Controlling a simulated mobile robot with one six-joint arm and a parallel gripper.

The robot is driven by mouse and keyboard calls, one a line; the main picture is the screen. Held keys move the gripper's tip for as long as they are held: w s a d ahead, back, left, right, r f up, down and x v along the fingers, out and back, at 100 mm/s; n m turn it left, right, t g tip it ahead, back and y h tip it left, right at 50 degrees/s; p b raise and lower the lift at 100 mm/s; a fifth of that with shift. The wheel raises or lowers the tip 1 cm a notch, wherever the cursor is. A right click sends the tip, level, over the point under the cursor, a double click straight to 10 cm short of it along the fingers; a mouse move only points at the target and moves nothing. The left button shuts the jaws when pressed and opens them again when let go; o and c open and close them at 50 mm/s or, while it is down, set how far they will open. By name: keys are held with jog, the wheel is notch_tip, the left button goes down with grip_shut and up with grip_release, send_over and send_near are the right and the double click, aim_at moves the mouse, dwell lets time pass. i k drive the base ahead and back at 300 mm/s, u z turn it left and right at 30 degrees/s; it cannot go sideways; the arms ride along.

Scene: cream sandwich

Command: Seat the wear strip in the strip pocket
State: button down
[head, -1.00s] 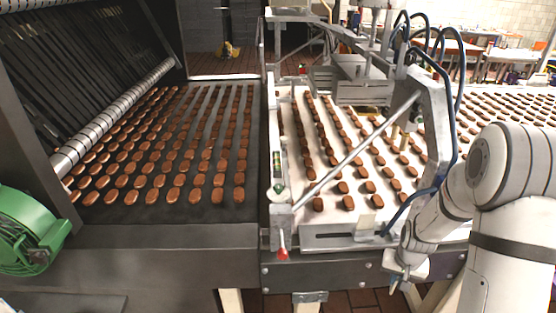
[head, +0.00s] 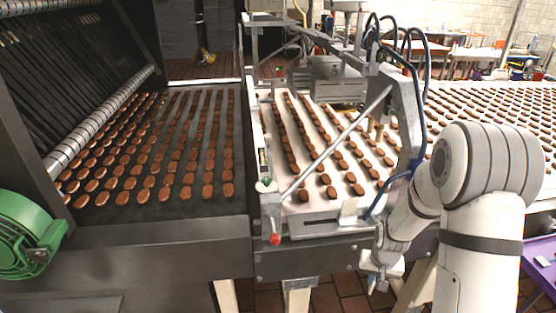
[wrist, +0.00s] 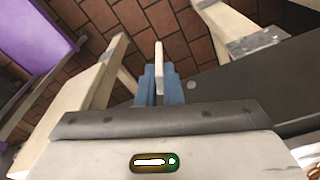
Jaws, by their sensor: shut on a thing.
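My gripper (wrist: 158,90) has blue fingers in the wrist view. They are shut on a thin cream strip (wrist: 159,60), likely the wear strip, which points away from the wrist above the floor. In the head view my gripper (head: 378,282) hangs low, just right of the conveyor's front side and below its belt level. The strip is too small to make out there. A pale plate (head: 318,226) forms the near end of the white conveyor. It seems to carry a long narrow slot, perhaps the strip pocket, but I cannot tell for certain.
Rows of brown sandwiches lie on the dark belt (head: 150,215) and the white belt. A metal frame with blue hoses (head: 407,110) stands over the white belt near my arm. A red-tipped lever (head: 275,239) hangs at the front. A purple surface (head: 541,262) is at lower right.

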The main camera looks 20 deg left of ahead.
aim_at(269, 151)
jog(key=u, duration=0.1)
jog(key=k, duration=0.35)
jog(key=u, duration=0.6)
jog(key=k, duration=0.75)
jog(key=u, duration=0.2)
jog(key=i, duration=0.75)
jog(key=z, duration=0.1)
